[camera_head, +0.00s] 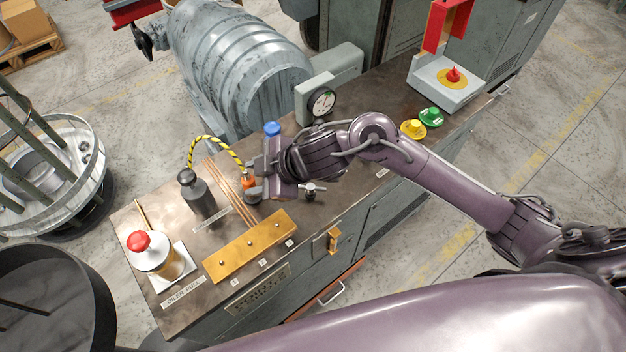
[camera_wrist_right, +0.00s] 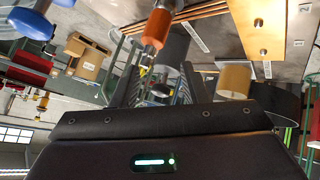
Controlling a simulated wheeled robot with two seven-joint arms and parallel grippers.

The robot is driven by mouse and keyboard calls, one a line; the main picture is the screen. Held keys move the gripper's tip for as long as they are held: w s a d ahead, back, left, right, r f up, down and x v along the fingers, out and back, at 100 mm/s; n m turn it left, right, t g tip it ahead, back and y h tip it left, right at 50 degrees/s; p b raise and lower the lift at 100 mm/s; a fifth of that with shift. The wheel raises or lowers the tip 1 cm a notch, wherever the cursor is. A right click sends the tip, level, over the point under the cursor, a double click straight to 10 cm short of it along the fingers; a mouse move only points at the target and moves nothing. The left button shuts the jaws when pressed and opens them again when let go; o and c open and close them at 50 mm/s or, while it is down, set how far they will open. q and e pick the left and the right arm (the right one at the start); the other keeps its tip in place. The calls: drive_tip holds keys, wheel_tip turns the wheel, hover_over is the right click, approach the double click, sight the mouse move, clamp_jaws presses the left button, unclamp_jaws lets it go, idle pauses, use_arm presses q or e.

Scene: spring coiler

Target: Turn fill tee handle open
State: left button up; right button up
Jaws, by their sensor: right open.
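My right gripper (camera_head: 252,181) is over the bench, with its two dark fingers apart. A small orange piece (camera_head: 249,182) at the end of the striped hose shows in the gap between the fingertips. In the right wrist view an orange cylinder with a clear tip (camera_wrist_right: 156,28) appears between or just beyond the open fingers (camera_wrist_right: 158,78); contact cannot be told. A blue cap (camera_head: 272,129) stands just behind the gripper, and a blue part shows in the wrist view (camera_wrist_right: 30,22). A small silver fitting (camera_head: 313,190) is right of the gripper. My left gripper is out of view.
A black bottle-like part (camera_head: 197,195), a brass block (camera_head: 250,246) and a red mushroom button (camera_head: 138,241) are on the bench left and in front. A yellow-black hose (camera_head: 212,139) arches behind. A gauge (camera_head: 321,102) and yellow and green knobs (camera_head: 431,116) lie farther right.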

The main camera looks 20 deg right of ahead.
sight(311, 186)
drive_tip(key=d+g+h, duration=0.3)
drive_tip(key=d+g, duration=0.2)
drive_tip(key=d, duration=1)
drive_tip(key=x, duration=0.5)
drive_tip(key=b+x, duration=0.1)
drive_tip(key=x, duration=0.2)
drive_tip(key=shift+s, duration=0.4)
drive_tip(key=shift+c, duration=0.4)
clamp_jaws()
